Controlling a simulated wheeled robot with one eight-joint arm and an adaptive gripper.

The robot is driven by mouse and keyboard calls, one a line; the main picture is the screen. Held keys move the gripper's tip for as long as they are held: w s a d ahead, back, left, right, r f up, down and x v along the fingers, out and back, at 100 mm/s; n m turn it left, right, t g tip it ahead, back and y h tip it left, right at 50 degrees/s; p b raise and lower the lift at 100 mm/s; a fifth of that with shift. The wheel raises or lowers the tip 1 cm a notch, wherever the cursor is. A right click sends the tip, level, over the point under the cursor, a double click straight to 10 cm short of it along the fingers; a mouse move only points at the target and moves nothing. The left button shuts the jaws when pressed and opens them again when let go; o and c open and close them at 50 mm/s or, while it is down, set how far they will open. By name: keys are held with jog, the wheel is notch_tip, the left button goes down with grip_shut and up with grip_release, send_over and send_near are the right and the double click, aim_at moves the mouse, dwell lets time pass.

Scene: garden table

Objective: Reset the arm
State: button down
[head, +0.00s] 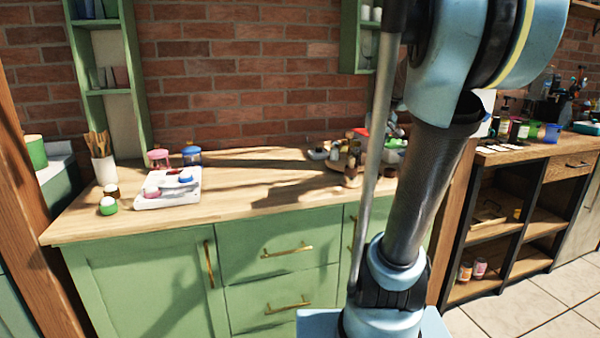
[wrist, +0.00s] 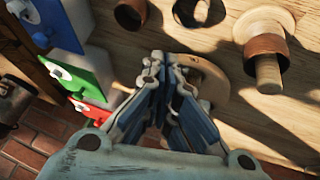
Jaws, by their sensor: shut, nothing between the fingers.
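My gripper (wrist: 163,64) shows in the wrist view, shut and empty, with its blue-grey fingers close together. It is over a wooden surface (wrist: 225,125), and a pale round wooden piece (wrist: 212,82) shows just beside and partly behind the fingers. I cannot tell the height between them. In the head view my arm fills the right side, and the gripper cannot be made out there.
The green cabinet's wooden counter (head: 250,192) holds a white tray (head: 160,203) and jars at left. Small items cluster behind my arm. In the wrist view, blue (wrist: 60,30), green (wrist: 88,72) and red (wrist: 92,110) boxes stand left; wooden cylinders (wrist: 267,68) lie upper right.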

jog(key=s+f+m+g, duration=0.15)
jog(key=s+f, duration=0.25)
jog(key=s, duration=0.5)
jog(key=s+f+m+g, duration=0.1)
jog(key=s+f+m, duration=0.1)
jog(key=s+f, duration=0.45)
jog(key=s+a+f+n+g+y, duration=0.1)
jog(key=s+a+f, duration=0.6)
jog(key=s+f, duration=0.3)
jog(key=shift+s, duration=1.1)
